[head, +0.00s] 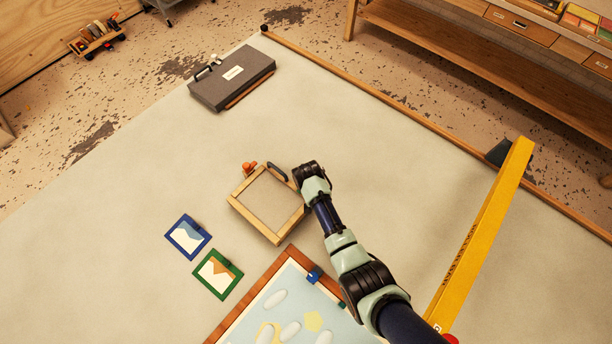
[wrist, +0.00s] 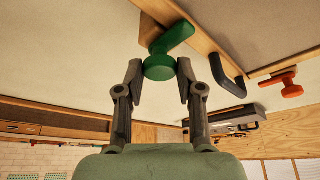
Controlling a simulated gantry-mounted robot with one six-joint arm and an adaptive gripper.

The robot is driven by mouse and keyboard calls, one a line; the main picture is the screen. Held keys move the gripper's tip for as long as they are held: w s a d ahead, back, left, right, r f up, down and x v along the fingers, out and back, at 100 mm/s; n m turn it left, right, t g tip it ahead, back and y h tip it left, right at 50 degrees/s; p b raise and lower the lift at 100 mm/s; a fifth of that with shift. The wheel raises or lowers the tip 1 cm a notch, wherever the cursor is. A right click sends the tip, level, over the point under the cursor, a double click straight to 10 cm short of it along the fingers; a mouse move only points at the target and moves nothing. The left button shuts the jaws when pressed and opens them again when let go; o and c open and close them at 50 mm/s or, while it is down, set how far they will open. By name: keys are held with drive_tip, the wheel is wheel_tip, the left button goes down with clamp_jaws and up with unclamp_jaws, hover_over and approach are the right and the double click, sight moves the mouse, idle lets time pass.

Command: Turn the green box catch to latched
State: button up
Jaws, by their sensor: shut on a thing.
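The wooden-framed box (head: 239,207) lies on the pale work surface, and its wood edge (wrist: 208,43) shows in the wrist view. The green box catch (wrist: 172,40) is on that edge, with a round knob at its near end and its lever slanting to the upper right. My gripper (wrist: 160,76) has a finger on either side of the knob and is shut on it. In the head view my gripper (head: 304,169) is at the box's upper right corner and hides the green catch. An orange catch (head: 249,168) and a dark handle (head: 278,172) sit along the same side.
A blue-framed card (head: 177,227) and a green-framed card (head: 208,281) lie left of a wood-framed board (head: 252,296). A grey case (head: 232,77) is at the back. A yellow beam (head: 482,230) stands to the right. The surface around the box's left is clear.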

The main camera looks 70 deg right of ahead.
drive_tip(key=shift+f, duration=0.1)
drive_tip(key=o, duration=1.1)
drive_tip(key=shift+o, duration=0.2)
drive_tip(key=v, duration=1.2)
drive_tip(key=shift+d, duration=0.1)
